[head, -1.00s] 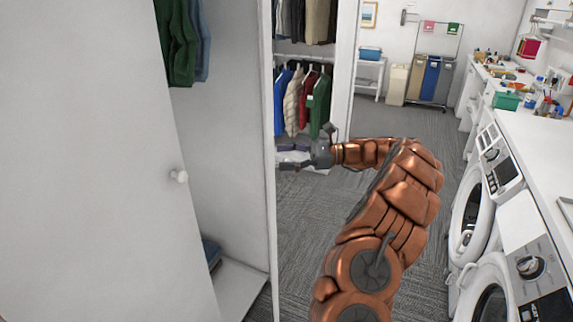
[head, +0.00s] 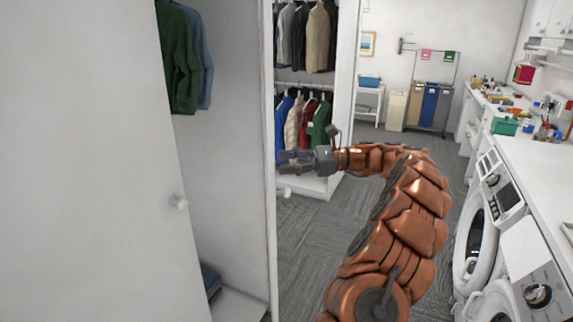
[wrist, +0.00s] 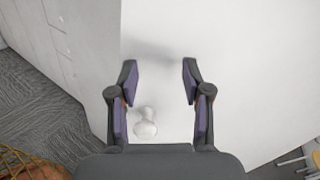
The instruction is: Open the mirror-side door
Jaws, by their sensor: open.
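A white door panel (wrist: 230,100) fills much of the wrist view. A round pale knob (wrist: 145,123) on it shows between the fingers, closer to the left one. My gripper (wrist: 160,80) is open and empty, with its fingers spread over the panel. In the head view my gripper (head: 286,160) is beside the edge of the white wardrobe upright, and a small pale knob (head: 286,192) shows just below it. That panel is mostly hidden behind the upright. No mirror is visible, so I cannot tell which door is mirror-side.
A nearer white door (head: 90,160) with its own knob (head: 180,203) stands at the left, beside an open wardrobe section with green and blue clothes (head: 180,60). Washing machines (head: 480,235) line the right. Grey carpet (head: 345,235) is clear in the middle.

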